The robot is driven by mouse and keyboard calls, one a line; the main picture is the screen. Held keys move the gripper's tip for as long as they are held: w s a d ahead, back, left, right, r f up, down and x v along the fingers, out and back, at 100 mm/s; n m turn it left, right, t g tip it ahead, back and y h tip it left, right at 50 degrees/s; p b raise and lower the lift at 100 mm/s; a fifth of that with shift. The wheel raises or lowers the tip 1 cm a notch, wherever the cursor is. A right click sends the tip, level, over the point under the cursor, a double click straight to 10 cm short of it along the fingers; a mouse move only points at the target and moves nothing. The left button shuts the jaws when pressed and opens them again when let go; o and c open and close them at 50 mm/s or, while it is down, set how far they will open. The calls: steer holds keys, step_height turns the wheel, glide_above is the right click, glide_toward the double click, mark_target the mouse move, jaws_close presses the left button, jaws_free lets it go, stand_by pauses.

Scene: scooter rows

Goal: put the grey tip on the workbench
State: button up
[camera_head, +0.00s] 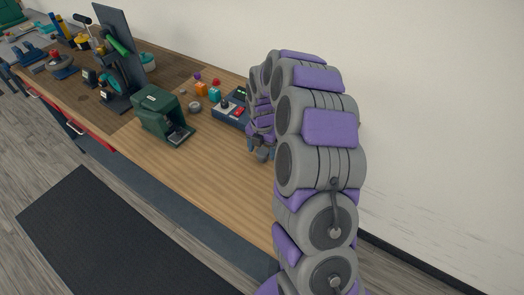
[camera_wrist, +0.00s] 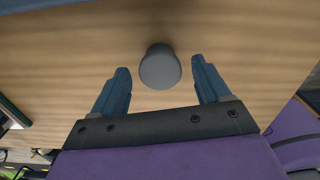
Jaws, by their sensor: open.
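A grey tip (camera_wrist: 160,70), round and smooth, shows in the wrist view between the two blue fingers of my gripper (camera_wrist: 160,64). The fingers are open, with a gap on each side of the tip. The tip appears to stand on the wooden surface of the workbench (camera_wrist: 60,60), though its contact with the wood is hard to make out. In the head view, my gripper (camera_head: 262,149) is low over the right part of the workbench (camera_head: 215,165). I cannot make out the grey tip there; my arm and gripper hide that spot.
A dark green machine (camera_head: 160,115) stands left of my gripper. A blue control box (camera_head: 231,110) with a red part is close behind it. The front right of the bench is clear. A wall rises behind.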

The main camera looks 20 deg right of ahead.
mark_target(262, 151)
step_height(262, 151, up, 10)
steer(key=p, duration=0.3)
steer(key=s+a+r+m, duration=0.6)
steer(key=s+r, duration=0.1)
steer(key=s, duration=0.2)
steer(key=s+a+r+m+g, duration=0.1)
steer(key=s+a+m, duration=0.1)
steer(key=s+m, duration=0.8)
steer(key=s+a+r+m, duration=0.1)
steer(key=s+a+m, duration=0.2)
steer(key=s+m, duration=0.7)
steer(key=s, duration=0.9)
steer(key=shift+s+r+g, duration=0.15)
steer(key=shift+r+g, duration=0.25)
steer(key=shift+c, duration=0.4)
